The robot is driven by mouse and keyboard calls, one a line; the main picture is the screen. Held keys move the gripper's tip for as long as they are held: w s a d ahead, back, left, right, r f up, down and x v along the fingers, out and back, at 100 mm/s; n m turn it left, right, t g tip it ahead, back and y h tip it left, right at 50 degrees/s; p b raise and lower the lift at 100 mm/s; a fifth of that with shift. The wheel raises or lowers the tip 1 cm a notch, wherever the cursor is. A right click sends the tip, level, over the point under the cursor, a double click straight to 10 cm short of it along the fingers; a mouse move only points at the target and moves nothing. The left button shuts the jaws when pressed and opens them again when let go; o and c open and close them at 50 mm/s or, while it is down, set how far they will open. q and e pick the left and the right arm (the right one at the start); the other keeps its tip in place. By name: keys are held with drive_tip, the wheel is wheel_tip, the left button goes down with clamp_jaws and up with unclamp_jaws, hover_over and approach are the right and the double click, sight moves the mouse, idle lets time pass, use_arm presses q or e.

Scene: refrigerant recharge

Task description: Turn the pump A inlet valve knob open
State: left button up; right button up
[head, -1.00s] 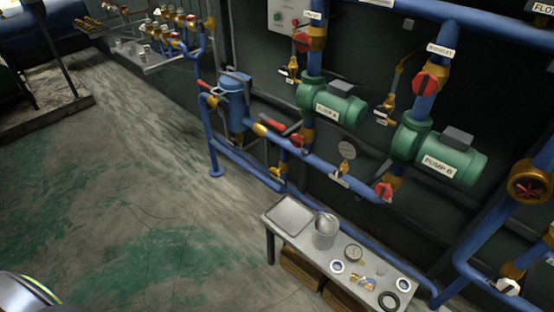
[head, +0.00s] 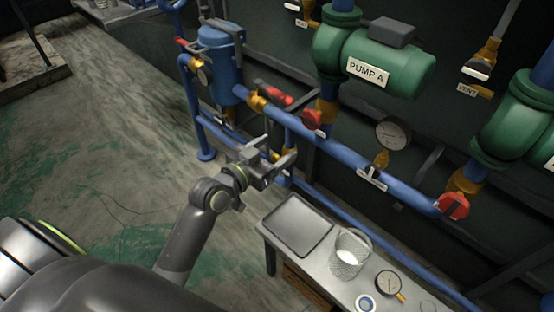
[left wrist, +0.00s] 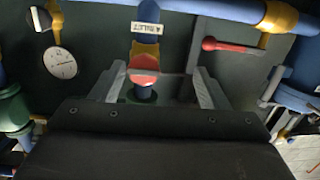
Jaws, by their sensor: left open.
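The pump A inlet valve knob (head: 313,119) is red and sits on a brass valve body (head: 327,112) below the green pump A (head: 375,62). In the left wrist view the red knob (left wrist: 143,66) is beside a label reading A INLET (left wrist: 145,28). My left gripper (head: 277,160) is open and empty, below and left of the knob in the head view. In the left wrist view the knob appears between the two spread fingers (left wrist: 158,88), nearer the left one; I see no contact. My right gripper is not in view.
A blue pipe (head: 350,156) with a red lever (head: 272,94) and a gauge (head: 393,134) runs near the gripper. Another red knob (head: 454,206) is at right. A bench with a tray (head: 297,226) and a mesh cup (head: 350,253) stands below. Open floor lies left.

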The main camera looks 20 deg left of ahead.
sight(308, 121)
use_arm(q)
drive_tip(key=shift+m+t+h, duration=0.5)
drive_tip(key=shift+h, duration=0.1)
drive_tip(key=w+d+r, duration=0.1)
drive_tip(key=w, duration=0.1)
drive_tip(key=w+d+r+b, duration=0.1)
drive_tip(key=w+d, duration=0.1)
drive_tip(key=w, duration=0.1)
drive_tip(key=w+d+r+b, duration=0.1)
drive_tip(key=w, duration=0.1)
drive_tip(key=shift+w+d+r, duration=0.25)
drive_tip(key=shift+w+d, duration=0.1)
drive_tip(key=shift+w, duration=0.05)
drive_tip(key=shift+c, duration=2.2)
drive_tip(key=c, duration=0.5)
drive_tip(key=shift+r+n+p, duration=0.2)
drive_tip(key=shift+n+p, duration=0.2)
drive_tip(key=shift+p, duration=0.2)
drive_tip(key=shift+n+p, duration=0.9)
drive_tip(key=shift+n, duration=0.1)
drive_tip(key=shift+n+p, duration=0.5)
drive_tip(key=shift+n, duration=0.1)
drive_tip(key=shift+f+n, duration=0.15)
drive_tip(key=shift+n, duration=0.15)
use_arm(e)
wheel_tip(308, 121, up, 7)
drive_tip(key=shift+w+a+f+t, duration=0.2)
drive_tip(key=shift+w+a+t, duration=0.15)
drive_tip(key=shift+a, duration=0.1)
